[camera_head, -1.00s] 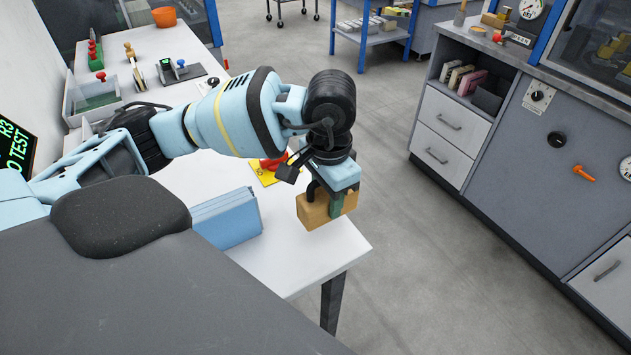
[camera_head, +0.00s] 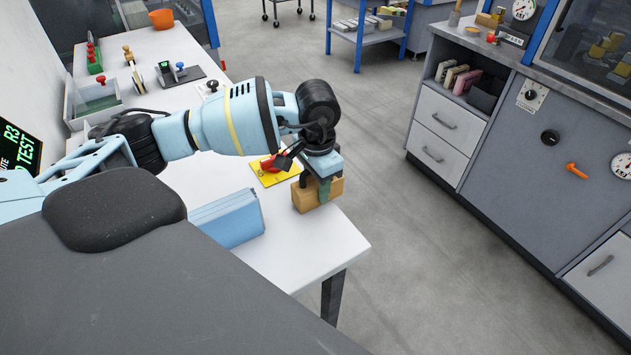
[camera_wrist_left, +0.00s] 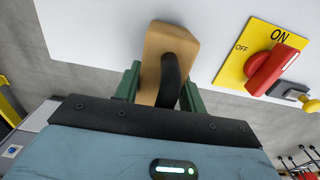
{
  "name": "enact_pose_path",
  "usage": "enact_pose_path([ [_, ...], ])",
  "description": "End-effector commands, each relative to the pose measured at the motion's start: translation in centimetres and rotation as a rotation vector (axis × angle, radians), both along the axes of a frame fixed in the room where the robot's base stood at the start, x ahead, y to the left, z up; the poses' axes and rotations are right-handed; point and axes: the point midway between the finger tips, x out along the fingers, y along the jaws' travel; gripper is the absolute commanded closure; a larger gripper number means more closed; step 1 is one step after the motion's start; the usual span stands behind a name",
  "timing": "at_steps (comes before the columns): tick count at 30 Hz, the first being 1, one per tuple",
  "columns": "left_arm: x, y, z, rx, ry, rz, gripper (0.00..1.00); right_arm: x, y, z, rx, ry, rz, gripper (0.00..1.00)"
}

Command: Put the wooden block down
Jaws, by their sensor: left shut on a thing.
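The wooden block (camera_head: 306,196) is at the right edge of the white table (camera_head: 290,258), in the head view. My left gripper (camera_head: 324,192) is shut on it from above. In the left wrist view the block (camera_wrist_left: 172,42) stands between the green fingers of my left gripper (camera_wrist_left: 165,88), with a dark curved handle (camera_wrist_left: 170,82) on it. The block's underside is close to the table top; I cannot tell whether it touches. My right gripper is not in view.
A yellow plate with a red switch (camera_head: 271,165) lies just behind the block. Blue folders (camera_head: 228,218) stand to its left. The table's right edge is close by, with open floor (camera_head: 400,270) beyond. Drawers (camera_head: 442,135) stand farther right.

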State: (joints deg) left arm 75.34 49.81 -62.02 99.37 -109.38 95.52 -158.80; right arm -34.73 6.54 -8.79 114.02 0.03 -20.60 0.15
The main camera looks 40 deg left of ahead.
Motion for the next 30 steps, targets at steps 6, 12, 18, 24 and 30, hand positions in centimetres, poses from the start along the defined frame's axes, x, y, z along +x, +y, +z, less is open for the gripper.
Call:
enact_pose_path([
  [6,0.0,0.0,0.0,-0.001,-0.002,0.0,0.89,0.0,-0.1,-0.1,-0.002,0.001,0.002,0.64],
  [12,0.0,0.0,-0.4,0.0,0.0,0.0,0.53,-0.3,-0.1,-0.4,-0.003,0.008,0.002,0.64],
  [18,0.0,0.0,-0.3,0.0,-0.001,0.001,0.38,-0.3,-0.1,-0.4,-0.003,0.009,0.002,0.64],
  [24,0.0,0.0,-0.2,0.0,-0.001,0.001,0.38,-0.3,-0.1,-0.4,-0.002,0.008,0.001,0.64],
  [30,0.1,0.0,1.5,-0.002,-0.004,0.001,0.38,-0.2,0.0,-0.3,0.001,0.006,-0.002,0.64],
])
